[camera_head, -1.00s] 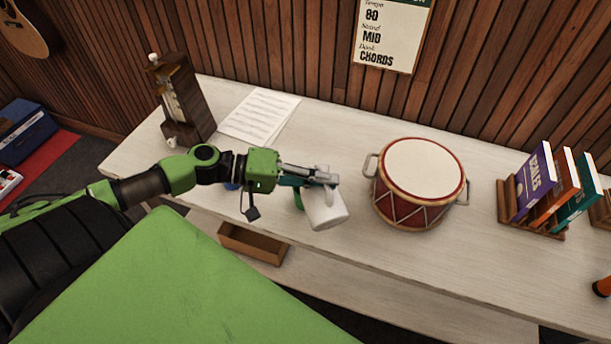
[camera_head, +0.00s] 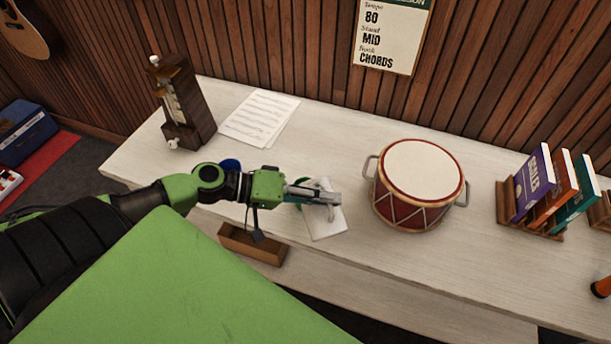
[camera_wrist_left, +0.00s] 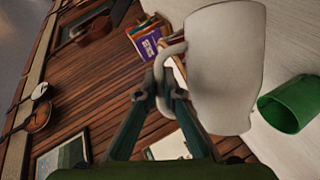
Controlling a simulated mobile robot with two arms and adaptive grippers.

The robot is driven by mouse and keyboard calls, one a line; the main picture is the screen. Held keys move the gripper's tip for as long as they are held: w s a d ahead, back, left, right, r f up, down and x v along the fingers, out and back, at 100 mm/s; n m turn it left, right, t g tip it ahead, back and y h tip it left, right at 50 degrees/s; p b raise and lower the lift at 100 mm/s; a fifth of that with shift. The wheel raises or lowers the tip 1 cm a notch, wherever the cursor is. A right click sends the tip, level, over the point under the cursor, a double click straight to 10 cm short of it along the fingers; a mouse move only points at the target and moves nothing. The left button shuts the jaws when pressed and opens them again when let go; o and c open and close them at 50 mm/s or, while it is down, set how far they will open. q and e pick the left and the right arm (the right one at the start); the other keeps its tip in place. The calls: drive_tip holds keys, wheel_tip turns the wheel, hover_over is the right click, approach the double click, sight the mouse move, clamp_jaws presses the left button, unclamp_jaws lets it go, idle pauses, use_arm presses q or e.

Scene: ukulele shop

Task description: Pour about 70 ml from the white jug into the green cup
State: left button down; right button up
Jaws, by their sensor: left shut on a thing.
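The white jug (camera_head: 327,224) hangs from my left gripper (camera_head: 330,197), whose fingers are shut on its handle. In the left wrist view the jug (camera_wrist_left: 225,65) fills the upper right, with its handle between the fingertips (camera_wrist_left: 168,85). The green cup (camera_wrist_left: 292,105) stands on the table, close to the jug in the left wrist view. In the head view it is mostly hidden behind my gripper and the jug. Its contents cannot be made out. My right gripper is not in view.
A red drum (camera_head: 409,207) stands just right of the jug. A metronome (camera_head: 184,105), sheet music (camera_head: 260,117) and a partly hidden blue object (camera_head: 231,163) are to the left. A book rack (camera_head: 530,227) is at the right.

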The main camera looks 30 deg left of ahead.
use_arm(q)
drive_tip(key=shift+s+d+f, duration=0.1)
drive_tip(key=shift+s+d, duration=0.1)
drive_tip(key=shift+d, duration=0.1)
drive_tip(key=shift+d+f+m+y, duration=0.15)
drive_tip(key=shift+f+m+y, duration=0.3)
drive_tip(key=shift+f, duration=0.2)
drive_tip(key=shift+s+d, duration=0.1)
drive_tip(key=shift+s, duration=0.05)
idle(0.3)
idle(0.9)
